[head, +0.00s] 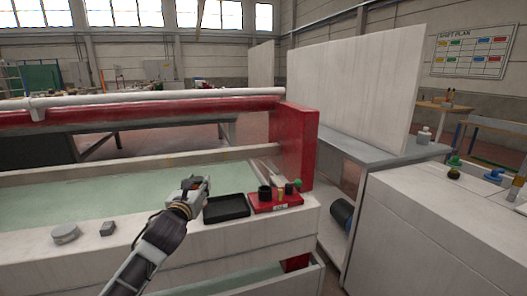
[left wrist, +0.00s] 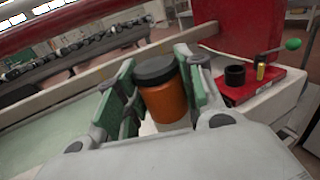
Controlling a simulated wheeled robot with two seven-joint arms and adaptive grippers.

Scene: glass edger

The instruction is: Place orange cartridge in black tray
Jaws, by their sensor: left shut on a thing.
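The orange cartridge (left wrist: 165,103) has a dark cap and sits between the green-padded fingers of my left gripper (left wrist: 160,95) in the left wrist view. The gripper is shut on it. In the head view my left gripper (head: 195,188) is just left of the black tray (head: 227,207), at the tray's left edge and seemingly above the ledge. The cartridge is largely hidden there by the gripper. The black tray is shallow and looks empty; it lies on the white ledge. My right gripper does not show in either view.
A red fixture block (head: 275,201) with a black cup and a green-knobbed lever stands right of the tray; it also shows in the left wrist view (left wrist: 250,88). Two small grey pieces (head: 66,234) lie on the ledge at left. Behind is a basin of greenish water (head: 90,193).

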